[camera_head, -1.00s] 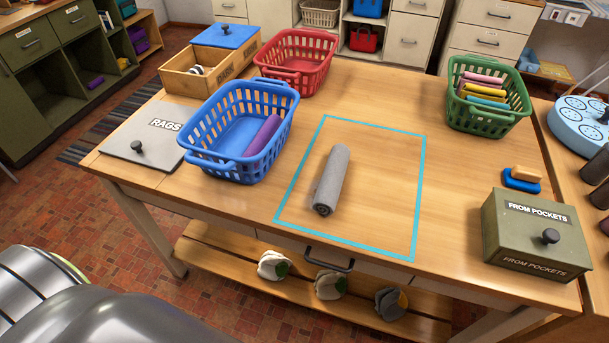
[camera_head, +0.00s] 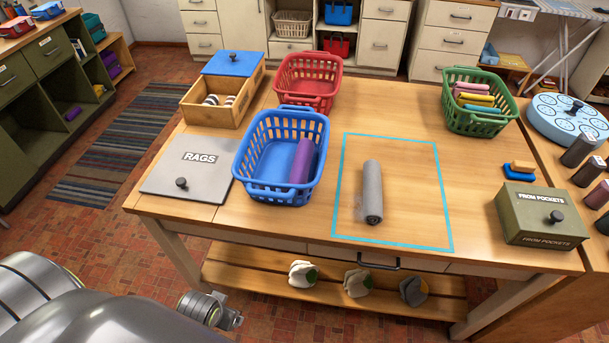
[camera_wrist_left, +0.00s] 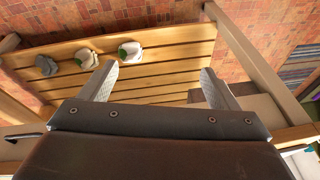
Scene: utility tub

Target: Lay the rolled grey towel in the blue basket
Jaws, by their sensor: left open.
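The rolled grey towel (camera_head: 372,190) lies on the wooden table inside a cyan outlined rectangle (camera_head: 446,215), to the right of the blue basket. The blue basket (camera_head: 276,193) stands upright on the table with a purple roll (camera_head: 302,160) inside, leaning along its right side. My left gripper (camera_wrist_left: 153,85) is open and empty in the left wrist view, with the lower slatted shelf behind its fingers. In the head view part of my left arm (camera_head: 215,312) shows at the lower left, in front of the table and away from the towel. My right gripper is not in view.
A red basket (camera_head: 306,80) stands behind the blue one. A green basket (camera_head: 480,118) with several coloured rolls is at the back right. A grey RAGS lid (camera_head: 190,165) lies left; a green box (camera_head: 540,215) stands right. Table around the towel is clear.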

